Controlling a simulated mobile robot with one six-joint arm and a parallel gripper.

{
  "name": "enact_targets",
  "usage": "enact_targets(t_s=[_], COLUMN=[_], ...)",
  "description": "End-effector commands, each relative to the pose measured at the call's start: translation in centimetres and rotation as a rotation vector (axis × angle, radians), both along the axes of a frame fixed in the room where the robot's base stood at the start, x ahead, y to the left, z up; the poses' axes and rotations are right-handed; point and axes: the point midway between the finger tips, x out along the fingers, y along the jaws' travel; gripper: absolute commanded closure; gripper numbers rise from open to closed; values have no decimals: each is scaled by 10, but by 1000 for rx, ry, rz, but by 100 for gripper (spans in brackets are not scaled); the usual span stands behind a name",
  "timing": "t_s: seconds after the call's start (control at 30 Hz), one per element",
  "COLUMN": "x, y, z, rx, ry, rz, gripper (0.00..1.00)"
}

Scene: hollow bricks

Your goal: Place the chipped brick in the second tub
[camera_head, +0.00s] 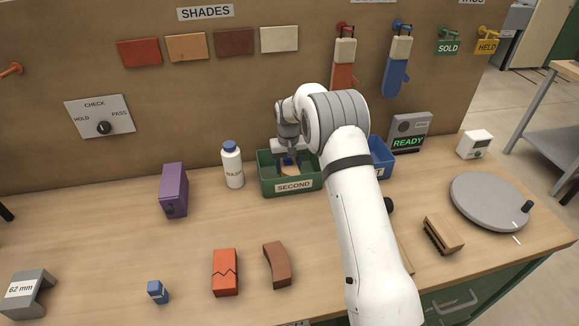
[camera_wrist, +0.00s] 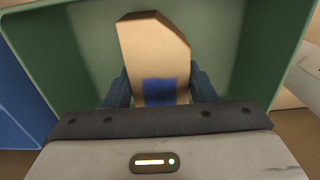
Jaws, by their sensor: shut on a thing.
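The chipped brick (camera_wrist: 150,50) is tan with its upper right corner cut away and a blue patch on its face, in the wrist view. My gripper (camera_wrist: 160,90) is shut on it, with one dark blue finger on each side. The green second tub (camera_head: 268,188), labelled SECOND, stands on the bench in the head view. My gripper (camera_head: 289,160) reaches down into this tub, with a bit of the brick (camera_head: 289,170) showing below it. In the wrist view, green tub walls (camera_wrist: 75,60) surround the brick. I cannot tell whether the brick touches the tub floor.
A blue tub (camera_head: 380,158) stands right of the green one, partly behind my arm. A white bottle (camera_head: 232,166) and purple block (camera_head: 173,190) stand to the left. An orange brick with a zigzag line (camera_head: 225,273) and a curved brown brick (camera_head: 277,265) lie in front.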

Motion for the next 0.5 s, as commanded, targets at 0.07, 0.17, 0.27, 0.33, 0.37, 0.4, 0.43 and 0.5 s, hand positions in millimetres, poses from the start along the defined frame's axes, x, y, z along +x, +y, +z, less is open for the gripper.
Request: enact_targets(t_s=[0.07, 0.17, 0.27, 0.33, 0.37, 0.4, 0.43, 0.5], x=[0, 1, 1, 1, 1, 1, 1, 0], y=[0, -1, -1, -1, -1, -1, -1, -2], z=[-7, -10, -10, -10, -11, -13, -14, -13], rx=[0, 0, 1, 1, 0, 0, 0, 0], ry=[-1, -2, -3, -3, -2, -2, -2, -1], rz=[-1, -1, -2, -2, -2, -2, -2, -2], gripper=[87, 87, 87, 87, 87, 87, 87, 44])
